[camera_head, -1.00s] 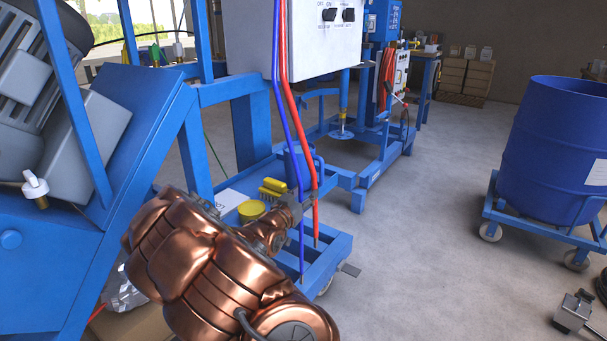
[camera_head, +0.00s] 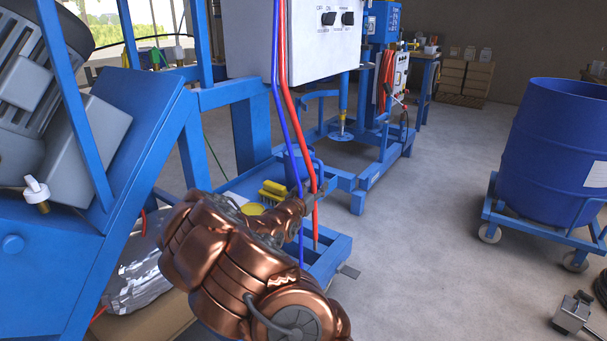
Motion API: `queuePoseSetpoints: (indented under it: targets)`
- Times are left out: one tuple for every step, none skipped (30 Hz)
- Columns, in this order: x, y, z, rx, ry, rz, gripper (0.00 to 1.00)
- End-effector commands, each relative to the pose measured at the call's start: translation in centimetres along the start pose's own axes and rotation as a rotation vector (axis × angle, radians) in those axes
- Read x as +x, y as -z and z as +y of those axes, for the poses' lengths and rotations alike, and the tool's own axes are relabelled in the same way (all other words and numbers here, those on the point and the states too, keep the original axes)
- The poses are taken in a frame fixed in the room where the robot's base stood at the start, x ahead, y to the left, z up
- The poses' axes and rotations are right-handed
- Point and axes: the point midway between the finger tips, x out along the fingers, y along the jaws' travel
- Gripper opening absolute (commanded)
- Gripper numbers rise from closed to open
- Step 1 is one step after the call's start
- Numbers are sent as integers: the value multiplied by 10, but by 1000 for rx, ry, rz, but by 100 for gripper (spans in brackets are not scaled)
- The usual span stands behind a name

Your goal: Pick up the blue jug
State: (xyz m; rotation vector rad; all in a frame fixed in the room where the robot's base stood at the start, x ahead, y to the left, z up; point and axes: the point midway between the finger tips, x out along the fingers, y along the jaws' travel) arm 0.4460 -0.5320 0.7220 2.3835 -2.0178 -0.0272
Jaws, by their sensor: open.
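The blue jug (camera_head: 291,166) stands on the low blue frame behind the hanging hoses. Only part of it shows, as the hoses and my gripper cover the rest. My gripper (camera_head: 318,188) is at the end of my copper-coloured arm, just in front of the jug's lower right side and close to the red hose. It is small and dark here, and it is open. I cannot tell whether its fingers touch the jug.
A blue hose (camera_head: 281,110) and a red hose (camera_head: 294,120) hang from the control box (camera_head: 318,50). A yellow brush (camera_head: 272,190) and a yellow lid (camera_head: 252,209) lie left of my gripper. A blue drum (camera_head: 559,140) stands on a trolley at right; the floor between is clear.

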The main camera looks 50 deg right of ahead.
Motion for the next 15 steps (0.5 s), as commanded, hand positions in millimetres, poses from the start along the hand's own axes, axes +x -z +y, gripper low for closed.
queuePoseSetpoints:
  targets:
    - [5, 0, 1, 0, -1, 1, 45]
    - [8, 1, 1, 1, -1, 1, 45]
    - [11, 1, 2, 2, -1, 2, 45]
    - [13, 1, 2, 2, -1, 2, 45]
    - [16, 1, 2, 2, 1, 3, 45]
    - [19, 1, 2, 1, 1, 3, 45]
    - [21, 1, 2, 1, 1, 3, 45]
    - [24, 2, 2, 0, 1, 3, 45]
    - [27, 1, 3, 0, -1, 2, 45]
    - [30, 1, 3, 0, 0, 2, 45]
    - [32, 1, 3, -1, 0, 1, 45]
    - [34, 1, 3, 0, 0, 1, 45]
    - [36, 0, 2, 0, 1, 1, 45]
    - [37, 0, 2, 0, 2, 1, 45]
    - [38, 0, 2, 0, 2, 1, 45]
